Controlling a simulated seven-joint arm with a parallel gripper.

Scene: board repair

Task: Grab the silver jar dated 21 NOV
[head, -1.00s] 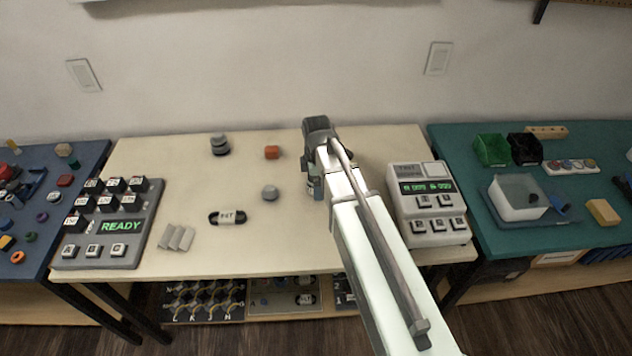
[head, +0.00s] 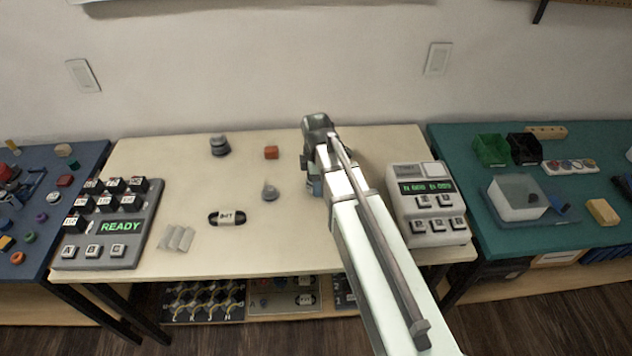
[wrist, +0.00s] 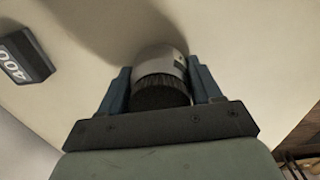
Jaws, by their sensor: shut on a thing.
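A silver cylinder with a dark ridged end (wrist: 160,62), which looks like a jar, is between the blue fingers of my gripper (wrist: 161,88) in the wrist view. The fingers press on it from both sides. A small part of a label shows at its right edge, but no date can be read. In the head view my gripper (head: 314,186) points down over the pale table, right of its middle, and the held jar is mostly hidden. A dark grey stacked round thing (head: 220,147) and a small grey round piece (head: 270,193) stand to its left.
A keypad reading READY (head: 118,228) is at left. A white device with keys (head: 428,208) stands close right of my arm.

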